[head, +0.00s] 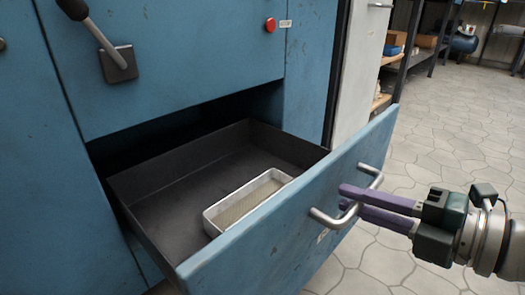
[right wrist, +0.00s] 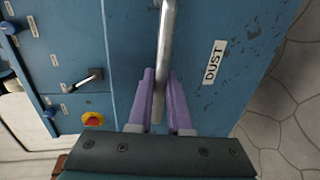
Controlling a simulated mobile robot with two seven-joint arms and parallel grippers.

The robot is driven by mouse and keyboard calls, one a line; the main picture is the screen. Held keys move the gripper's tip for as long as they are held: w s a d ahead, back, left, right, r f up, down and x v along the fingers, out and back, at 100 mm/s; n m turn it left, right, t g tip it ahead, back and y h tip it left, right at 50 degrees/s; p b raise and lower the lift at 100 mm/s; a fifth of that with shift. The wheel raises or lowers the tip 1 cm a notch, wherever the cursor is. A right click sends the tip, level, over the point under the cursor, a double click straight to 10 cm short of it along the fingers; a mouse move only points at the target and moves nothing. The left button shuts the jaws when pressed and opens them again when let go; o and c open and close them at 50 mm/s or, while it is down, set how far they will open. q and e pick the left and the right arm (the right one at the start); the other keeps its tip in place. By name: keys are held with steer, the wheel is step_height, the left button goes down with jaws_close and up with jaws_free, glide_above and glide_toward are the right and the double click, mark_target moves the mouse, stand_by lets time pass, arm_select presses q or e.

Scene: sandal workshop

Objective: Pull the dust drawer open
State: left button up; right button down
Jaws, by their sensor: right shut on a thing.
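The dust drawer (head: 285,225) is a dark metal box with a blue front, and it stands well out of the blue cabinet. Its bar handle (head: 325,220) is on the outer face of the front. My right gripper (head: 343,197) comes in from the right with purple fingers shut on the handle. In the right wrist view the handle (right wrist: 166,35) runs between the two fingers, beside a white label (right wrist: 214,62) reading DUST. My left gripper is not in view.
A shallow metal tray (head: 215,221) lies inside the drawer near its front. The blue cabinet (head: 190,60) has a lever (head: 112,45) and a red button (head: 270,25). Shelves stand at the back right. The paved floor (head: 455,115) on the right is mostly clear.

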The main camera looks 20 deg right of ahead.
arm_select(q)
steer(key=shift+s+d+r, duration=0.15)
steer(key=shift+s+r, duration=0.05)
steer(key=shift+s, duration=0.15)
arm_select(e)
steer(key=shift+v, duration=0.75)
steer(key=shift+f, duration=0.1)
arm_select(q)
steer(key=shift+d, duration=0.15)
arm_select(e)
steer(key=c, duration=0.8)
jaws_free()
steer(key=shift+c, duration=0.2)
steer(key=shift+s, duration=0.1)
arm_select(q)
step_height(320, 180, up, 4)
steer(key=p, duration=0.4)
arm_select(e)
steer(key=v, duration=1)
steer(key=shift+f, duration=0.15)
